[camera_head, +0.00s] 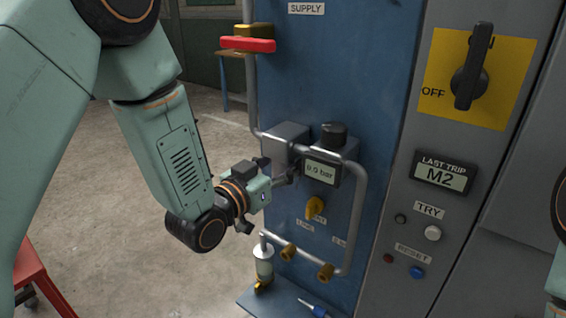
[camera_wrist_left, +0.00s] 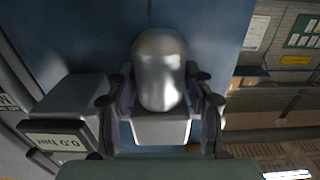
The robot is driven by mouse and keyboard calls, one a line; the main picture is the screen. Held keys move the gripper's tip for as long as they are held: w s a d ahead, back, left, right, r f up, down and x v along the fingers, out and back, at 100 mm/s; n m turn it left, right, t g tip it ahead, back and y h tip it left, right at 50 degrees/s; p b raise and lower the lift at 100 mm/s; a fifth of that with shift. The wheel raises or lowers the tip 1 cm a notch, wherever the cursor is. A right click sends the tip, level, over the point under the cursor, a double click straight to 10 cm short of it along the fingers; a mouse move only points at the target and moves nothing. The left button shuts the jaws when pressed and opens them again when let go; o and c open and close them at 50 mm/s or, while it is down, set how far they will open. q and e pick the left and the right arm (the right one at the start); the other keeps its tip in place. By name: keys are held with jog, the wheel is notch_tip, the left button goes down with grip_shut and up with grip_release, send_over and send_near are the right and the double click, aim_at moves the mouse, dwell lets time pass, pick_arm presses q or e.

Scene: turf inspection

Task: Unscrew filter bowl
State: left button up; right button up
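The filter bowl (camera_wrist_left: 160,70) is a smooth, rounded grey metal cup in the left wrist view, against a pale grey block (camera_wrist_left: 160,130) that appears to be its head. That wrist picture is upside down. In the head view the grey block (camera_head: 287,138) sits on the blue panel beside the pressure display; the bowl is largely hidden by my gripper. My left gripper (camera_head: 284,182) is at the bowl, below the block. Its fingers (camera_wrist_left: 160,100) stand on both sides of the bowl, with gaps visible, so it looks open. My right gripper is out of view.
A red lever (camera_head: 248,44) is above. A white-capped clear container (camera_head: 263,263) and a blue-handled tool (camera_head: 318,310) are at the lower shelf (camera_head: 280,302). A red stand (camera_head: 35,280) is left.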

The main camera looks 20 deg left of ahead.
pick_arm(q)
jog(key=shift+a, duration=0.1)
jog(key=shift+c, duration=0.8)
jog(key=c, duration=0.7)
jog(key=o, duration=0.5)
jog(key=c, duration=0.6)
jog(key=shift+o, duration=0.2)
jog(key=shift+r+m+g+h, duration=0.1)
jog(key=shift+m+g+h, duration=0.5)
jog(key=shift+h, duration=0.4)
jog(key=shift+m+g+h+p, duration=0.8)
jog(key=shift+m+h, duration=0.4)
jog(key=shift+h, duration=0.2)
jog(key=shift+m+g+h, duration=0.8)
jog(key=shift+h, duration=0.2)
